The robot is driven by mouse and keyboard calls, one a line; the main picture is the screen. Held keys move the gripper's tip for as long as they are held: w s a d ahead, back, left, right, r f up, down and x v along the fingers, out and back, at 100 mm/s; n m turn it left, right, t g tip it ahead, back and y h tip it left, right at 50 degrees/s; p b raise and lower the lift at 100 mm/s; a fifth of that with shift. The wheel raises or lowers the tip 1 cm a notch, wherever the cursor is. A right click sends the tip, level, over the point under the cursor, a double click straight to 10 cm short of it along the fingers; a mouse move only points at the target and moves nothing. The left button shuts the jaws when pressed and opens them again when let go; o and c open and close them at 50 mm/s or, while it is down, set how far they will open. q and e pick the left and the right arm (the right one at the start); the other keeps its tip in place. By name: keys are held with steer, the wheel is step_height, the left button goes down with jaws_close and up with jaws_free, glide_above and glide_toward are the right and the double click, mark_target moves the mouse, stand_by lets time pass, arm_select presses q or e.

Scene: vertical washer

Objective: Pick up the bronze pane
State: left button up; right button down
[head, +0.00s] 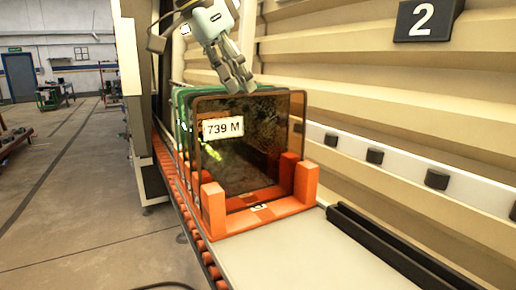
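The bronze pane (252,148) is a see-through brown sheet with rounded corners and a white label (223,128) reading "739 M". It stands upright at the front of an orange rack (266,219), between its posts. My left gripper (240,86) points down at the pane's top edge, a little left of its middle. Its fingers look close together and overlap the edge in the picture. I cannot tell whether they touch or straddle the pane. My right gripper is not in view.
Green-edged panes (181,122) stand close behind the bronze one. The rack sits on a conveyor with orange rollers (194,228). A ribbed cream wall with black pads (375,156) runs along the right. The belt in front (285,262) is clear.

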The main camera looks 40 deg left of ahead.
arm_select(q)
steer(key=shift+w+d+f, duration=0.15)
steer(key=shift+w+f, duration=0.25)
steer(key=shift+f, duration=0.15)
steer(key=shift+w+f, duration=0.15)
steer(key=shift+f, duration=0.2)
steer(key=shift+w+f+p, duration=0.1)
steer(key=shift+f+p, duration=0.25)
steer(key=shift+p, duration=0.05)
steer(key=x, duration=0.3)
steer(key=shift+w+d+f, duration=0.25)
steer(key=shift+f, duration=0.05)
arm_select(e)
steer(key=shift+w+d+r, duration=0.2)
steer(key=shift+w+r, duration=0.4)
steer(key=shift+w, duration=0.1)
arm_select(q)
steer(key=shift+f, duration=0.2)
